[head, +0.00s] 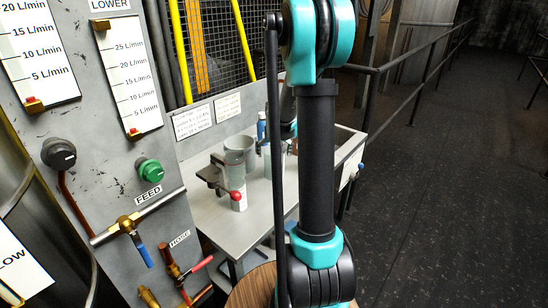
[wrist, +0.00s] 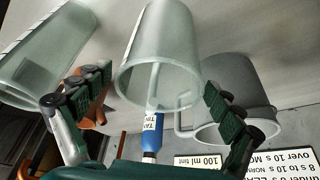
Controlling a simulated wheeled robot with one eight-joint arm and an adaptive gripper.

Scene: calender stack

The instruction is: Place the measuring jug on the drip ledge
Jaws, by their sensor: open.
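In the wrist view, a translucent tapered vessel (wrist: 158,50) lies in line with the gap of my gripper (wrist: 155,85). My gripper is open, with one finger to each side of that vessel; I cannot tell how far off it is. A grey vessel (wrist: 238,98) stands beyond the right finger, with a loop handle at its left side. A third, pale green vessel (wrist: 45,60) is at the left. I cannot tell for sure which is the measuring jug. In the head view, a grey vessel (head: 240,150) stands on the bench; my arm hides my gripper. I cannot single out the drip ledge.
The metal bench (head: 262,215) has bare room in front. A panel with valves (head: 130,225) is at the left, a railing (head: 412,75) at the right.

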